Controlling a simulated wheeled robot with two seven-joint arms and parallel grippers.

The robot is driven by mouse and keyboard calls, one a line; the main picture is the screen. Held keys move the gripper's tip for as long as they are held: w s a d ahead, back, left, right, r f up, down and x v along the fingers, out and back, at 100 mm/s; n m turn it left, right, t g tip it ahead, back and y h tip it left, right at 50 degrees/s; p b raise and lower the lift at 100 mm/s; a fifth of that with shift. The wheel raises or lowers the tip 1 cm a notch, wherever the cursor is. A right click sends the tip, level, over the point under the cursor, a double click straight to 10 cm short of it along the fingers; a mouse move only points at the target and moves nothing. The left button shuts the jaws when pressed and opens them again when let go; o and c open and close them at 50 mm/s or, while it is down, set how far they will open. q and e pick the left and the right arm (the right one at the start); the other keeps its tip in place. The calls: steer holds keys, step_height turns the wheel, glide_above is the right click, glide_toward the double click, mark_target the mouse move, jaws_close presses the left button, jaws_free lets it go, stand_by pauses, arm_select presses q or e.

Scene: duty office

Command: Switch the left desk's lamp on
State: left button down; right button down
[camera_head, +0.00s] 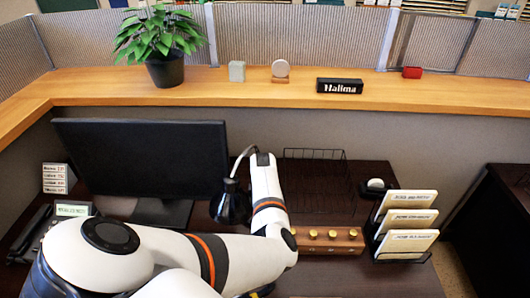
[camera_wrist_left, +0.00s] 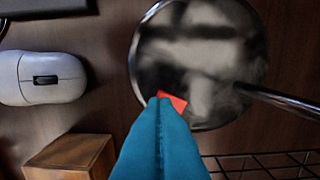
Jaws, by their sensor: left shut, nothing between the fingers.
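The lamp's black shade (camera_head: 232,204) hangs from a thin neck in front of the monitor on the desk in the head view. Its round, shiny base (camera_wrist_left: 215,55) fills the upper middle of the left wrist view, with a metal stem at the right. A small red switch (camera_wrist_left: 177,101) on the base is partly covered by my left gripper (camera_wrist_left: 166,104). Its teal fingers are shut and empty, with the tips over or at the switch; I cannot tell whether they touch. In the head view my left arm hides the base and its fingers. My right gripper is not seen.
A white mouse (camera_wrist_left: 48,78) and a wooden block (camera_wrist_left: 72,158) lie near the base. A wire tray (camera_head: 314,180) stands behind the arm. The monitor (camera_head: 140,158), knobbed wooden box (camera_head: 328,247) and file rack (camera_head: 402,256) crowd the desk.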

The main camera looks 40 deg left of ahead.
arm_select(q)
steer(key=shift+f+b, duration=0.75)
steer(key=shift+f, duration=0.3)
steer(key=shift+r, duration=0.15)
stand_by(0.3)
step_height(320, 180, up, 7)
steer(key=p, duration=0.7)
stand_by(0.6)
